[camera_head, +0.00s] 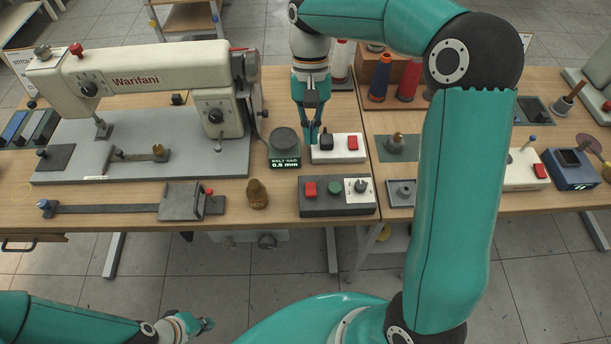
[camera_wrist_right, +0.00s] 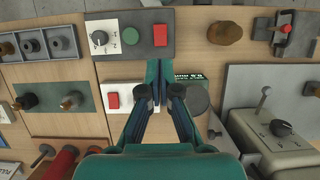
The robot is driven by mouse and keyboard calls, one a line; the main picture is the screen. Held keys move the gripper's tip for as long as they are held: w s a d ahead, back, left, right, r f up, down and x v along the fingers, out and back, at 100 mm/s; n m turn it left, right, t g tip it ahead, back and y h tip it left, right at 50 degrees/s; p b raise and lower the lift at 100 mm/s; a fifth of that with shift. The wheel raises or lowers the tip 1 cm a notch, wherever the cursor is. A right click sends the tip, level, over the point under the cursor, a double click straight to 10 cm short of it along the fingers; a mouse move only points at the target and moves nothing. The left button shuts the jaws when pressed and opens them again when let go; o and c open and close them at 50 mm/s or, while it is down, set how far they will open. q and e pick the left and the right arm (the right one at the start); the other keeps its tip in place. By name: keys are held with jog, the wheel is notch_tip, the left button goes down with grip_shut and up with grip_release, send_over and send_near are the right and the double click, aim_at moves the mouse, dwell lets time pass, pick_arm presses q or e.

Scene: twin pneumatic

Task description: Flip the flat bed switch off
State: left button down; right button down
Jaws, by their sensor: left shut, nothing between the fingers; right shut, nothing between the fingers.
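A white switch box (camera_head: 338,149) with a red rocker (camera_head: 352,143) and a dark button stands on the table right of the sewing machine (camera_head: 150,80). It also shows in the wrist view (camera_wrist_right: 123,88). No label naming it as the flat bed switch is legible. My right gripper (camera_head: 312,141) is shut and empty, pointing down at the box's left end. In the wrist view its fingers (camera_wrist_right: 161,92) cover part of the box; contact cannot be told. My left gripper (camera_head: 203,325) is shut and empty, low in front of the table.
A dark control box (camera_head: 338,209) with red and green buttons and a dial stands nearer the front edge. A brass-coloured piece (camera_head: 257,195) stands nearby. Another white box (camera_head: 523,171) is farther right.

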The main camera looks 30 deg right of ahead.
jog(key=shift+s, duration=0.1)
jog(key=p, duration=0.1)
send_near(312, 195)
jog(key=x, duration=0.7)
jog(key=shift+f, duration=0.15)
jog(key=shift+s+a+f+b, duration=0.1)
jog(key=shift+f+b, duration=0.35)
jog(key=shift+b, duration=0.5)
jog(key=shift+r+t, duration=0.15)
jog(key=shift+t, duration=0.25)
jog(key=shift+s+h, duration=0.1)
jog(key=shift+h, duration=0.2)
